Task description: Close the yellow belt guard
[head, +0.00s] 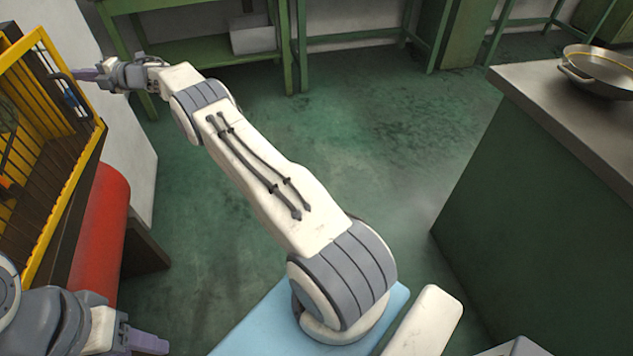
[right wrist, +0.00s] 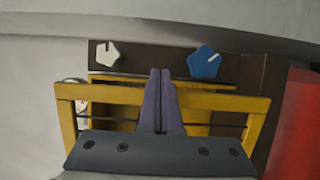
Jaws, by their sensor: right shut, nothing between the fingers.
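The yellow belt guard (head: 78,172) stands at the left edge of the head view, a yellow frame with dark bars, partly cut off by the picture edge. In the right wrist view its yellow frame (right wrist: 257,128) spans behind my gripper. I cannot tell how far the guard is open. My right gripper (head: 88,75) is shut and empty, its purple fingers by the guard's far upper corner; the fingers also show in the right wrist view (right wrist: 160,90). I cannot tell whether they touch it. My left gripper (head: 148,343) is low at the left, partly hidden.
A blue knob (right wrist: 204,62) and a white knob (right wrist: 108,53) sit on a dark panel behind the guard. A red cylinder (head: 100,235) lies below the guard. A green cabinet (head: 545,200) carrying a metal pan (head: 600,68) stands right. Open green floor (head: 330,130) lies between.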

